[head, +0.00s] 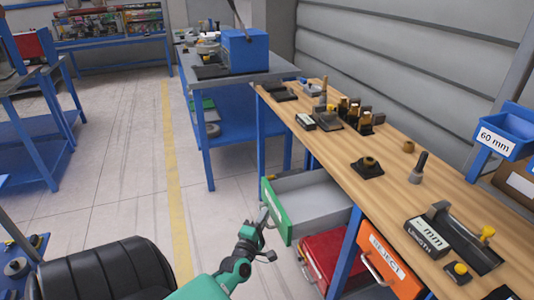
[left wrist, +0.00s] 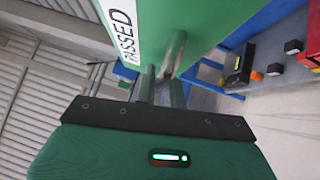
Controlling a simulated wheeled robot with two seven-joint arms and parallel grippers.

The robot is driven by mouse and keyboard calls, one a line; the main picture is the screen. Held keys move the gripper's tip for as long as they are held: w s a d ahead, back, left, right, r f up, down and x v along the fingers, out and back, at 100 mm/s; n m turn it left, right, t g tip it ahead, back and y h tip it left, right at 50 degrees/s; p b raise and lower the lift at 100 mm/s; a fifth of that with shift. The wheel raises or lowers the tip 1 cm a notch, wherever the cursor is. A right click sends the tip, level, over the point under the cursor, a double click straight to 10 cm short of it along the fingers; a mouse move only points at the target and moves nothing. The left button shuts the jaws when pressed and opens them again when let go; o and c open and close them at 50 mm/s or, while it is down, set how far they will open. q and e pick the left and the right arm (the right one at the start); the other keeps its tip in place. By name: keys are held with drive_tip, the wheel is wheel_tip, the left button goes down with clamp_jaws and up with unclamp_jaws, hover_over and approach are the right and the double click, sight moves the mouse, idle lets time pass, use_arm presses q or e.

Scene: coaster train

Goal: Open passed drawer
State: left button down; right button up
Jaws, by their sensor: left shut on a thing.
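The passed drawer (head: 312,192) stands pulled out from under the wooden workbench, and its empty-looking grey inside shows. Its green front (head: 275,211) faces left, towards my arm. In the left wrist view the green front (left wrist: 190,18) carries a white PASSED label (left wrist: 122,30), and a metal bar handle (left wrist: 174,48) sticks out from it. My left gripper (head: 262,217) is at the drawer front, shut on the handle; its fingers (left wrist: 162,86) also show in the left wrist view. The exact grip on the bar is partly hidden. My right gripper is not in view.
An orange REJECT drawer (head: 385,262) sits nearer under the workbench (head: 400,185), with a red toolbox (head: 330,256) low beside it. Small fixtures and bottles stand on the bench top. A blue table (head: 240,78) stands behind. The floor left of the drawer is clear.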

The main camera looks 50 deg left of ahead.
use_arm(q)
drive_tip(key=c, duration=1.8)
unclamp_jaws()
drive_tip(key=shift+o, duration=0.2)
